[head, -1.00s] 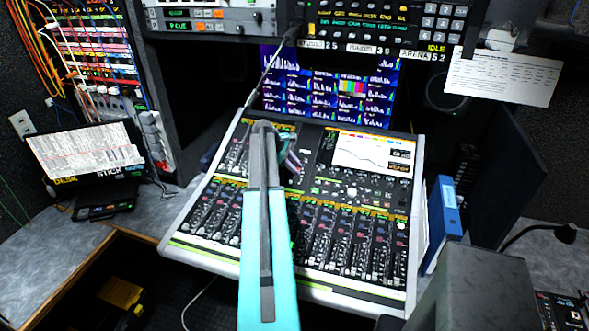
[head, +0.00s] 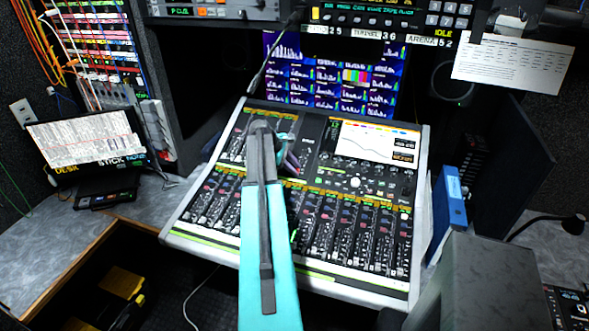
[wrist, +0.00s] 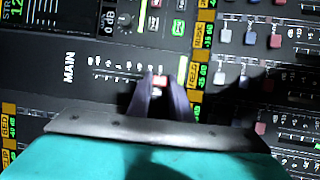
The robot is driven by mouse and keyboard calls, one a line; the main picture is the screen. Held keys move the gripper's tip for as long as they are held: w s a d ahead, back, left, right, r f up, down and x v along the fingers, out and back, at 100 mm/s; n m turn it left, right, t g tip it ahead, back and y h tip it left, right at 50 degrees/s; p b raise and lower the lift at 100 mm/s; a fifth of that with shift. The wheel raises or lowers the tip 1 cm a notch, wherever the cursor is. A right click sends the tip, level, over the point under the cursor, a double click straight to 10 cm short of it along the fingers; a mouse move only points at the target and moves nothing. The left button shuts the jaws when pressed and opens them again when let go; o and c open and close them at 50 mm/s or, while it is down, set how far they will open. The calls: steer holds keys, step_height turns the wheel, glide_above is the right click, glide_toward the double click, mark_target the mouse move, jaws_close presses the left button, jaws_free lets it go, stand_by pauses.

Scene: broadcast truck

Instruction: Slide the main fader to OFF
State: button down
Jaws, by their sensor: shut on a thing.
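The mixing console (head: 180,236) stands in the middle of the head view. In the wrist view the word MAIN (wrist: 69,68) is printed beside a short fader scale (wrist: 110,70) that runs left to right. The main fader's cap (wrist: 160,81), red and white, sits toward the right end of that scale. My gripper (wrist: 160,88) is shut on this cap, with a dark finger on either side. In the head view my gripper (head: 292,163) is over the console's upper middle, and my arm hides part of the panel. The OFF mark cannot be made out.
Other coloured fader caps (wrist: 250,38) lie right of my gripper in the wrist view. A blue binder (head: 448,203) stands at the console's right side. A laptop-like screen (head: 85,146) is at the left. A grey box (head: 490,275) stands front right.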

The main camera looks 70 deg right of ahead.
steer(key=shift+a+f, duration=0.2)
steer(key=shift+a, duration=0.05)
steer(key=c, duration=1.6)
jaws_free()
steer(key=shift+a, duration=0.1)
steer(key=shift+w+r, duration=0.1)
steer(key=shift+r, duration=0.1)
steer(key=shift+b+v, duration=2.1)
steer(key=shift+v, duration=4.6)
